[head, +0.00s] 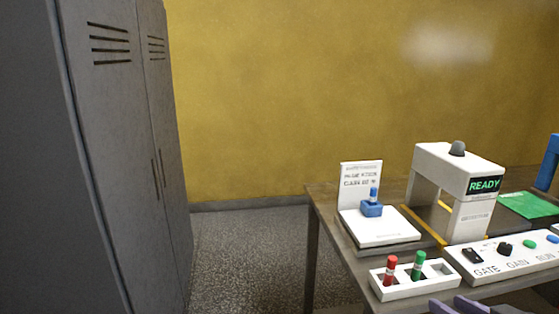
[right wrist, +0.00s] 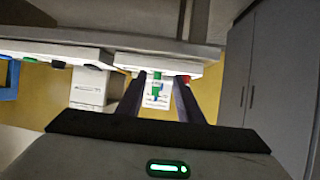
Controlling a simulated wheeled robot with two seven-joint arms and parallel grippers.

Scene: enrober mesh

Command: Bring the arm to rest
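My right gripper (head: 455,306) shows at the bottom edge of the head view, as two purple-grey fingers just in front of the table's near side. In the right wrist view the two fingers (right wrist: 160,82) stand apart with a clear gap and nothing held between them. That view is upside down, and the rack pegs and a white stand show beyond the fingertips. The rest of the right arm is hidden below the head view. My left gripper is in neither view.
The table (head: 327,212) bears a white rack (head: 398,292) with a red peg (head: 390,270) and a green peg (head: 418,265), a blue-topped white stand (head: 380,230), a READY gantry (head: 440,160) and a control panel (head: 500,258). Grey lockers (head: 120,150) stand left; floor between is clear.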

